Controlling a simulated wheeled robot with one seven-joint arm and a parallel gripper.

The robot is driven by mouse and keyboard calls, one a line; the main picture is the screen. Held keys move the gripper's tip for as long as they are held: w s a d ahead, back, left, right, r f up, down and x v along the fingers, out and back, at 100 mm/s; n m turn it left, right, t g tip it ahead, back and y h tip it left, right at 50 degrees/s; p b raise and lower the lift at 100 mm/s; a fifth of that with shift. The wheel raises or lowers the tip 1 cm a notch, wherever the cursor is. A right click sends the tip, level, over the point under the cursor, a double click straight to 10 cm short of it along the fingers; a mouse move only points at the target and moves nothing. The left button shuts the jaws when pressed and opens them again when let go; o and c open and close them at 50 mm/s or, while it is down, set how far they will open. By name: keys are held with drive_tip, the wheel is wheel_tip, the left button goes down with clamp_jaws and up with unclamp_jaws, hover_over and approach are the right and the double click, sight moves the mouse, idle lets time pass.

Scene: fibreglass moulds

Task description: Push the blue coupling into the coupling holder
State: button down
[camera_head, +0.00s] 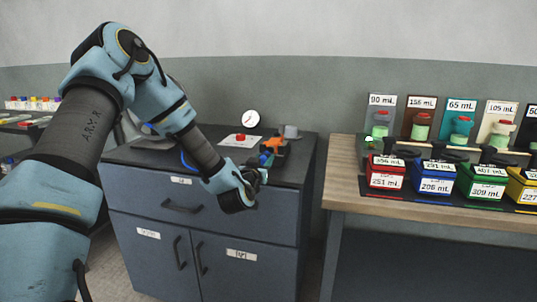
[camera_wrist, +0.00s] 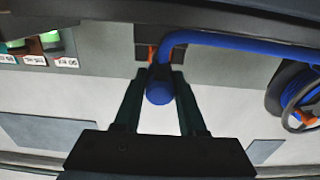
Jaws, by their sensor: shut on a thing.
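The blue coupling (camera_wrist: 159,92) shows in the wrist view as a rounded blue end on a blue hose (camera_wrist: 235,42). My gripper (camera_wrist: 160,75) is shut on it, with one dark finger on each side. My gripper (camera_head: 260,177) is in front of the cabinet top's right part in the head view, where the coupling is not clear. An orange part (camera_head: 274,145) on a dark block stands on the cabinet top and looks like the coupling holder. Some orange (camera_wrist: 150,52) also shows behind the coupling in the wrist view. I cannot tell whether they touch.
A dark cabinet (camera_head: 215,220) stands below my arm. A red button on a white plate (camera_head: 240,140), a dial (camera_head: 252,118) and a grey cup (camera_head: 291,132) are on its top. A wooden table (camera_head: 345,185) with bottles and coloured boxes is right. A hose coil (camera_wrist: 295,95) shows in the wrist view.

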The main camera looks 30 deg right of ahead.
drive_tip(key=shift+s+a, duration=0.4)
drive_tip(key=shift+s, duration=0.05)
drive_tip(key=shift+w, duration=0.1)
idle(0.8)
